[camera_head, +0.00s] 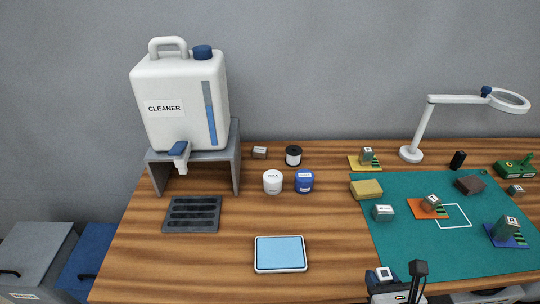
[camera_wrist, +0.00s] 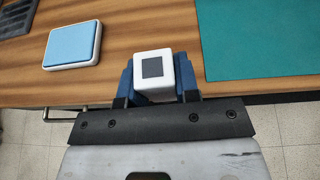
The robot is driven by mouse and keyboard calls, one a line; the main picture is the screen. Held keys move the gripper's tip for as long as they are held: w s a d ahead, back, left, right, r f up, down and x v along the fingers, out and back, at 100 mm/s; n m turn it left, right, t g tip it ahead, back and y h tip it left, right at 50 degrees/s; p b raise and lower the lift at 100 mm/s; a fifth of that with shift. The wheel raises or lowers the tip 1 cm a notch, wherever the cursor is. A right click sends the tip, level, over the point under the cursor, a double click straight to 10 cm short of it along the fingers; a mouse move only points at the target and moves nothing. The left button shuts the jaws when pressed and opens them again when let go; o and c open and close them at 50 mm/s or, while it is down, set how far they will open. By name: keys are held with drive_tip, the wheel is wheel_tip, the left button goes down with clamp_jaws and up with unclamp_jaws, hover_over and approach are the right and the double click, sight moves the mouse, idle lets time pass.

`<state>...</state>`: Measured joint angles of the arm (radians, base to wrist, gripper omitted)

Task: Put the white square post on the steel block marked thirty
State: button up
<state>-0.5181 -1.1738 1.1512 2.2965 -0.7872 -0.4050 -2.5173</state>
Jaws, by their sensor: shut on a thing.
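The white square post (camera_wrist: 153,73) is between the blue fingers of my gripper (camera_wrist: 156,85), which is shut on it. A dark square shows on its top face. In the head view the post (camera_head: 384,274) is at the table's front edge, left of my dark wrist parts. Grey blocks with small labels stand on the right: one on a yellow plate (camera_head: 367,154), one on an orange plate (camera_head: 431,201), one on a blue plate (camera_head: 507,228), and one directly on the green mat (camera_head: 383,212). Their marks are too small to read, so I cannot tell which is thirty.
The green mat (camera_head: 430,258) has a white outlined square. A yellow sponge-like block (camera_head: 366,189) and a brown block (camera_head: 470,184) lie on it. A blue-topped pad (camera_head: 280,253), two jars (camera_head: 273,181) and a lamp (camera_head: 411,154) stand about. The table's front middle is clear.

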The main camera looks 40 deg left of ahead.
drive_tip(key=w+a+r+n+g+y, duration=0.1)
drive_tip(key=w+a+r+n+g, duration=0.15)
drive_tip(key=a, duration=0.45)
drive_tip(key=w+a+r+n+g+y, duration=0.1)
drive_tip(key=w+a+r+n+g, duration=0.15)
drive_tip(key=a, duration=0.45)
drive_tip(key=w+a+r+n+g+y, duration=0.1)
drive_tip(key=w+a+r+n+g, duration=0.2)
drive_tip(key=a, duration=0.4)
drive_tip(key=w+a+f+n+g, duration=0.1)
drive_tip(key=a+g, duration=0.1)
drive_tip(key=a, duration=0.4)
drive_tip(key=w+a+f+n+g, duration=0.1)
drive_tip(key=a+n+g, duration=0.1)
drive_tip(key=a, duration=0.5)
drive_tip(key=w+a+f+n+g, duration=0.1)
drive_tip(key=a+f, duration=0.1)
drive_tip(key=a, duration=0.4)
drive_tip(key=shift+a+n+g, duration=0.25)
drive_tip(key=shift+n+g, duration=0.05)
drive_tip(key=shift+g, duration=0.1)
drive_tip(key=shift+a+f+n+g, duration=0.3)
drive_tip(key=shift+a+f+g, duration=0.15)
drive_tip(key=shift+a, duration=0.4)
drive_tip(key=shift+w+a, duration=0.1)
